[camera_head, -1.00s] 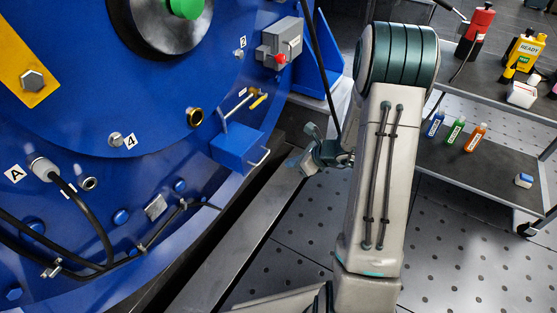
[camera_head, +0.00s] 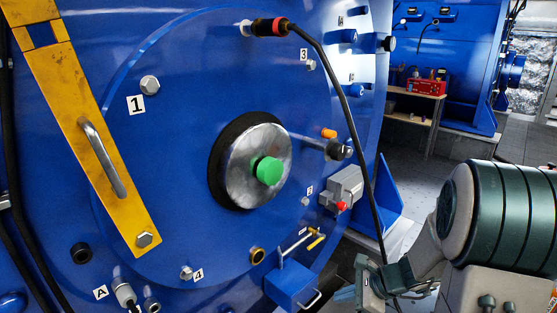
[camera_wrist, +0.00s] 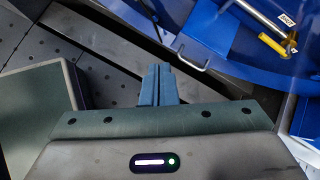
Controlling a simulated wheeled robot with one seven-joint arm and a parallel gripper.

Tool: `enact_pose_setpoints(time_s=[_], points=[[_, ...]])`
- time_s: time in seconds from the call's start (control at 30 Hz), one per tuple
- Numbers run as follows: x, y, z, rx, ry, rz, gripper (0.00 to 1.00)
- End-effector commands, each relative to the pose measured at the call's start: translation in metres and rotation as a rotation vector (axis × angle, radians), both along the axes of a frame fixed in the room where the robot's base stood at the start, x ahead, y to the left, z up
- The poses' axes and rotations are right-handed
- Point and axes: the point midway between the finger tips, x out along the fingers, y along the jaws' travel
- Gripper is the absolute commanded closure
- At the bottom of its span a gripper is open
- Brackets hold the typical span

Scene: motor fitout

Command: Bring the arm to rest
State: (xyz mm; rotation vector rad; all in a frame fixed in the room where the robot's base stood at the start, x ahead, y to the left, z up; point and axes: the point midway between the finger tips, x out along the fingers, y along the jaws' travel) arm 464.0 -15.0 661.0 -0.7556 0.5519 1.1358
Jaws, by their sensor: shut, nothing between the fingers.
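My gripper (camera_wrist: 158,86) is shut and empty in the wrist view, its two blue-grey fingers side by side above a dark floor slot and metal plates. In the head view, my gripper (camera_head: 345,293) is at the lower right, just right of the blue box (camera_head: 290,284) with a wire handle on the motor's lower edge. My arm is bent, with its large ribbed joint at the right edge. The blue box also shows in the wrist view (camera_wrist: 205,35), above and right of the fingers. No contact between gripper and motor is visible.
The blue motor face (camera_head: 190,90) fills the left, with a green-capped hub (camera_head: 268,171), a yellow bar (camera_head: 75,110) and a grey box (camera_head: 342,187). A black cable (camera_head: 350,120) hangs close to my gripper. A bench with a red case (camera_head: 427,86) stands behind.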

Motion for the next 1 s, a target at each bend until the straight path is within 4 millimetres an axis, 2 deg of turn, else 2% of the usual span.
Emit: enact_pose_setpoints(time_s=[0.03, 0.1, 0.33, 0.6, 0.8, 0.9, 1.0], points=[[-0.009, 0.01, 0.04, -0.044, -0.034, 0.088, 1.0], [-0.024, 0.02, 0.071, -0.109, -0.073, 0.212, 1.0], [-0.073, 0.041, 0.164, -0.335, -0.203, 0.61, 1.0], [-0.126, 0.041, 0.264, -0.628, -0.341, 1.053, 1.0], [-0.154, 0.029, 0.327, -0.845, -0.416, 1.33, 1.0], [-0.162, 0.023, 0.347, -0.926, -0.437, 1.422, 1.0], [-0.167, 0.018, 0.357, -0.978, -0.446, 1.479, 1.0]])
